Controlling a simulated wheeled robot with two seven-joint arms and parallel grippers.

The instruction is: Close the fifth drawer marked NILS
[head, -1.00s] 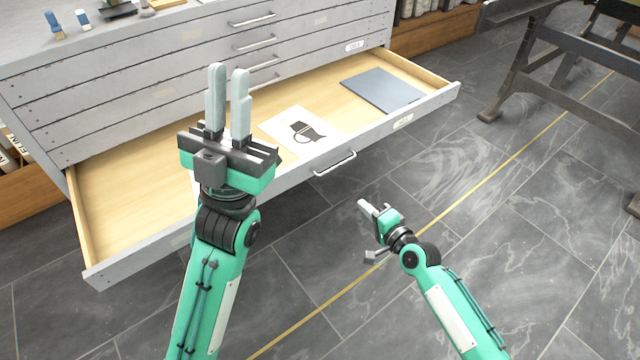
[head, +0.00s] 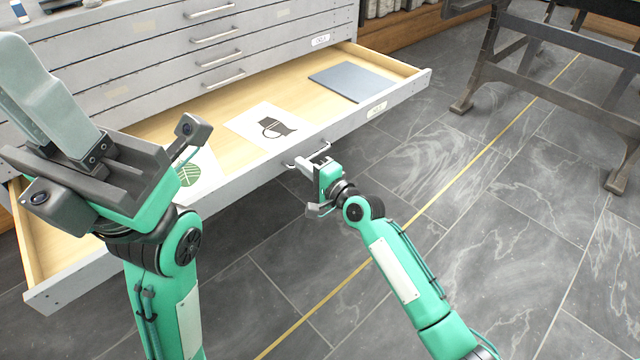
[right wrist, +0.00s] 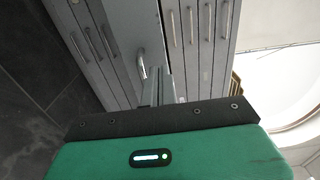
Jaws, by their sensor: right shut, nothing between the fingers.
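One grey drawer (head: 228,186) of the flat-file cabinet stands pulled far out in the head view, with a wooden inside. Its front carries a bar handle (head: 289,165) and a small label (head: 376,110) too small to read. My right gripper (head: 308,162) is shut and empty at this handle, its fingers partly covering it; I cannot tell whether they touch. In the right wrist view the handle (right wrist: 141,64) shows just beyond the fingertips. My left gripper (head: 45,85) is large over the drawer's left part, fingers raised; their gap is not clear.
The drawer holds a dark blue-grey board (head: 350,82), a sheet with a jug picture (head: 262,125) and a green print (head: 190,176). Shut drawers (head: 150,65) rise above it. A dark metal-legged stand (head: 545,35) is at the right. The tiled floor before the drawer is free.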

